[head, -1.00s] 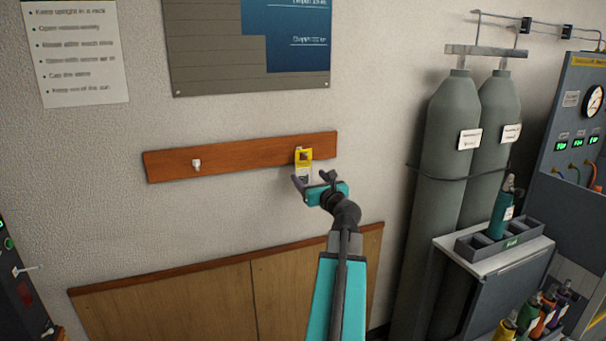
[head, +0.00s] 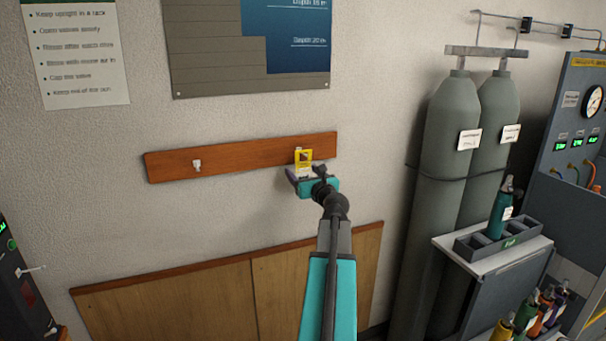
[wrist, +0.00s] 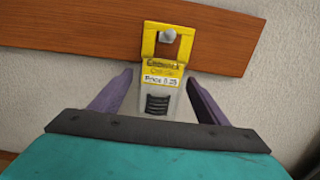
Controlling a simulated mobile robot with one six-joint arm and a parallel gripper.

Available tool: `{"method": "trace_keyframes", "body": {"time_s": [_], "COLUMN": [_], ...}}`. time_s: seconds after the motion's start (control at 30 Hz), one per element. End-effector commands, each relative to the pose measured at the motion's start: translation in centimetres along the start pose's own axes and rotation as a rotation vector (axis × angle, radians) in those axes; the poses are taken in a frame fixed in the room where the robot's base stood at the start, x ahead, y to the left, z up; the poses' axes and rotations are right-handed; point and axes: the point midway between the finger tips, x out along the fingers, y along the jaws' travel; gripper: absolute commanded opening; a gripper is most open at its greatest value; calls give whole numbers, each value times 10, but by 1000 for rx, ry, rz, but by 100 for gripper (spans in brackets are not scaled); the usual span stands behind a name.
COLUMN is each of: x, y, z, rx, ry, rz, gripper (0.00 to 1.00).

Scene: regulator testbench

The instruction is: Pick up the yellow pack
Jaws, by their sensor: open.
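The yellow pack (head: 303,156) hangs on the right side of a wooden rail on the wall. In the wrist view the yellow pack (wrist: 162,76) has a yellow top with a hole over a pale peg (wrist: 167,36), a written label and a grey lower part with a dark ribbed patch. My gripper (head: 302,177) is just below the pack in the head view and hides its lower part. In the wrist view my gripper (wrist: 157,95) is open, with one finger on each side of the pack's grey lower part. I cannot tell whether either finger touches it.
The wooden rail (head: 240,157) also carries an empty white peg (head: 196,165) to the left. Wood panelling (head: 200,300) covers the lower wall. Tall grey cylinders (head: 455,140) and a cabinet (head: 490,270) with a bottle rack (head: 500,240) stand to the right.

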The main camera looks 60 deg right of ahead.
Motion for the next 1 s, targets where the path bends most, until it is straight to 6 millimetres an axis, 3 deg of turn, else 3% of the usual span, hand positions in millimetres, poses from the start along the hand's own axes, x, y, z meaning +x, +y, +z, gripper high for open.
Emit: {"method": "trace_keyframes", "body": {"time_s": [0.4,0.67,1.0], "x": [0,0,0], "y": [0,0,0], "z": [0,0,1], "rx": [0,0,0], "ry": [0,0,0], "rz": [0,0,0], "gripper": [69,27,24]}}
